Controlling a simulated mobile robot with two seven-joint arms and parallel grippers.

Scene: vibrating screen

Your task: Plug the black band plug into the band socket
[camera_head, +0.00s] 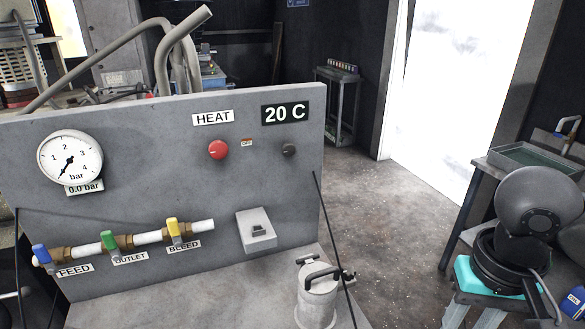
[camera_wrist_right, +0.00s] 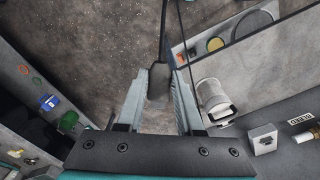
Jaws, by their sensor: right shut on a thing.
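In the right wrist view, the black band plug (camera_wrist_right: 158,80) is between the two pale fingers of my right gripper (camera_wrist_right: 160,85), which is shut on it. A dark cable runs up from the plug. The band socket (camera_head: 256,230) is a grey box with a dark slot, low on the grey panel in the head view. It also shows at the lower right of the wrist view (camera_wrist_right: 264,140), apart from the plug. In the head view, my right gripper (camera_head: 473,314) is at the bottom right, cut by the edge, well right of the socket. My left gripper is not in view.
A metal canister (camera_head: 318,292) with a black handle stands right of the socket. A thin black rod or cable (camera_head: 334,249) rises beside it. Valves (camera_head: 110,243) line the panel's left. A table (camera_head: 530,160) stands at the right. Open floor (camera_head: 385,225) lies between.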

